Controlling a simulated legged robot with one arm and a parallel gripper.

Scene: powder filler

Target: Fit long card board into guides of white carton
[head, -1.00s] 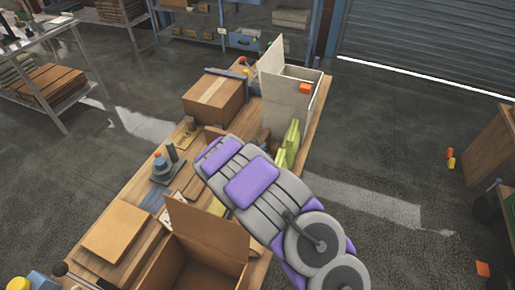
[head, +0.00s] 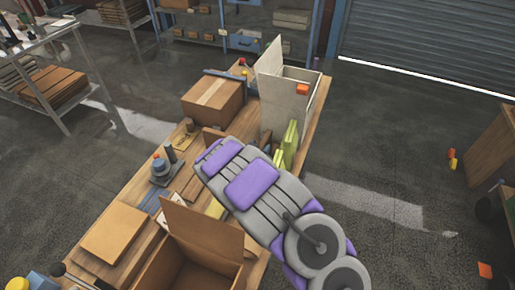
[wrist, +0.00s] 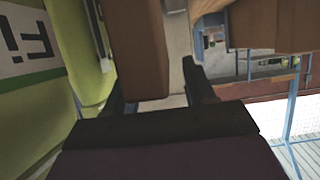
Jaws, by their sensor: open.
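The white carton (head: 285,112) stands on the far part of the bench with its lid flap raised and an orange label on its side. In the wrist view, my gripper (wrist: 158,85) is open. A brown board-like piece (wrist: 140,45) reaches down between its two dark fingers, nearer the left one; I cannot tell whether they touch. A brown piece that may be the same one shows just past my arm in the head view (head: 212,136). My fingertips are hidden behind my arm in the head view. I cannot see the carton's guides.
Yellow-green upright pieces (head: 289,142) stand between my arm and the white carton. A taped brown box (head: 213,103) sits to the carton's left. An open brown box (head: 205,232) is at the near end of the bench. A green surface (wrist: 40,110) lies close left of my gripper.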

